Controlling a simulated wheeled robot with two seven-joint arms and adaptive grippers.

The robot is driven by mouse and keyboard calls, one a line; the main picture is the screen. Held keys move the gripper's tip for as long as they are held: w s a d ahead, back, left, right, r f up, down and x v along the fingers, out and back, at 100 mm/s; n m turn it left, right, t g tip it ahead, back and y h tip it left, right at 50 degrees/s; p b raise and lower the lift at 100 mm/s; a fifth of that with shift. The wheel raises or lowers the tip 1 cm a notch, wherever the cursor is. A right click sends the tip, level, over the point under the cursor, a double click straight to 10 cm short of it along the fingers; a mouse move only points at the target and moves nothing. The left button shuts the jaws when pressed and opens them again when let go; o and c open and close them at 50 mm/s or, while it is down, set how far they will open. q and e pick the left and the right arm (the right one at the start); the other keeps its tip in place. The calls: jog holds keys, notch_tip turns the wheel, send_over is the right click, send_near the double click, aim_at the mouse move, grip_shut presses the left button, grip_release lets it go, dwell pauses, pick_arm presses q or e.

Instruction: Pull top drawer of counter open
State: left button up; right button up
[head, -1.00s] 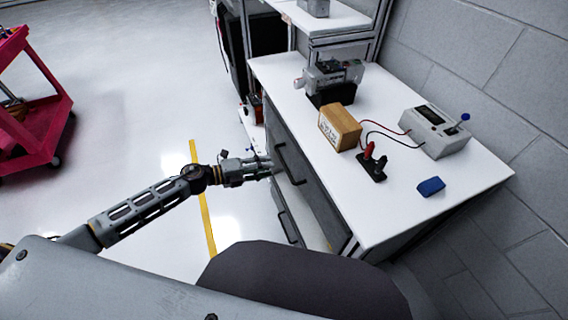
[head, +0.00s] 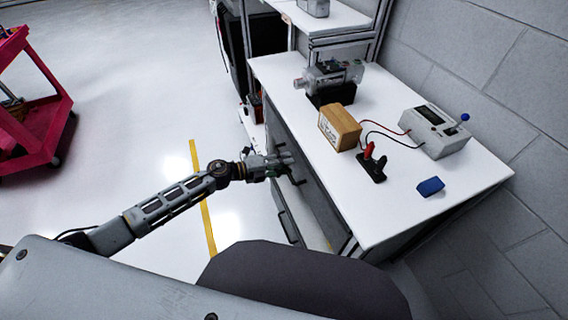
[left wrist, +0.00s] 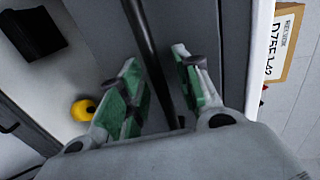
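The counter (head: 455,190) has a white top and grey drawer fronts facing left in the head view. The top drawer (head: 310,178) looks closed; its dark bar handle (head: 298,180) is partly hidden by my left gripper (head: 288,164). In the left wrist view my left gripper (left wrist: 160,85) is open, with green-padded fingers on either side of the dark handle bar (left wrist: 152,55). A gap shows between the bar and the left finger; contact on the right side is unclear. A lower drawer handle (head: 290,228) shows below. My right gripper is not in view.
A pink cart (head: 35,110) stands far left. The floor left of the counter is clear.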

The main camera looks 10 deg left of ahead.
pick_arm(q)
jog(key=shift+c, duration=0.2)
grip_shut()
